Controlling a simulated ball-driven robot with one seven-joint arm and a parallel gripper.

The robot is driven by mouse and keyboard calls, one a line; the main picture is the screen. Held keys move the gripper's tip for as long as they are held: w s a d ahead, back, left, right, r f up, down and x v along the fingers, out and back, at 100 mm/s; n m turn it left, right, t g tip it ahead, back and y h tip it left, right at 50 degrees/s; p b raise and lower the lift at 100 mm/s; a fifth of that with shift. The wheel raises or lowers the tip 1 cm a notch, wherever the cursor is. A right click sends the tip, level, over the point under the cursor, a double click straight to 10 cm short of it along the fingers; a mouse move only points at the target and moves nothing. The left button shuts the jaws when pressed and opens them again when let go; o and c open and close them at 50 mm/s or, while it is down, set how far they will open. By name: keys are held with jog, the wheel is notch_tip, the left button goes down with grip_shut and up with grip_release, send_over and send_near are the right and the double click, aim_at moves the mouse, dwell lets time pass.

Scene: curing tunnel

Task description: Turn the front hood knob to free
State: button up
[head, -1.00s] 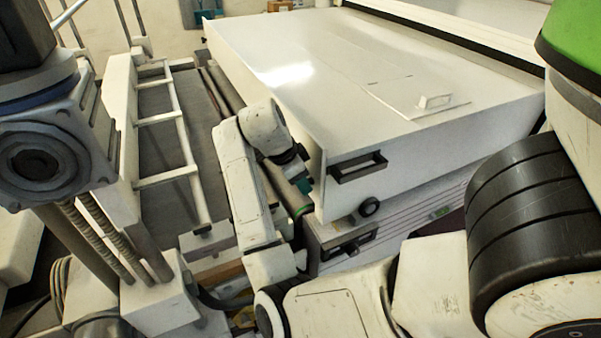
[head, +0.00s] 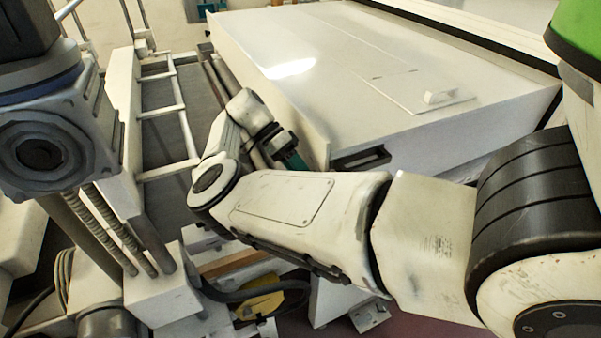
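The large white hood (head: 310,70) fills the upper middle of the head view, its lid shut flat over the tunnel. Its black front handle (head: 362,160) shows just above my arm. The front hood knob is hidden now behind my forearm, so its setting cannot be seen. My gripper (head: 294,160), dark with a teal part, is beside the hood's left front corner, to the left of the handle. Its fingertips are too small and partly hidden, so I cannot tell whether it is open or shut, or whether it touches the hood.
A white ladder-like rail (head: 165,115) and rollers (head: 222,85) run along the hood's left side. A hose and a yellow item (head: 272,302) lie below my arm. A small raised handle (head: 440,97) sits on the hood's top.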

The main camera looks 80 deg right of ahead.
jog(key=shift+w+d+f+n+g+y+b, duration=0.2)
jog(key=shift+g+y+b, duration=0.25)
jog(key=shift+b, duration=0.65)
jog(key=shift+s+a+f+n+g+y+b, duration=0.1)
jog(key=shift+f+g+y+b, duration=0.3)
jog(key=shift+b, duration=0.65)
jog(key=shift+r+g+y+b, duration=0.25)
jog(key=shift+g+y+b, duration=0.15)
jog(key=shift+b, duration=0.65)
jog(key=o, duration=1.1)
jog(key=shift+c, duration=0.2)
jog(key=shift+r, duration=0.15)
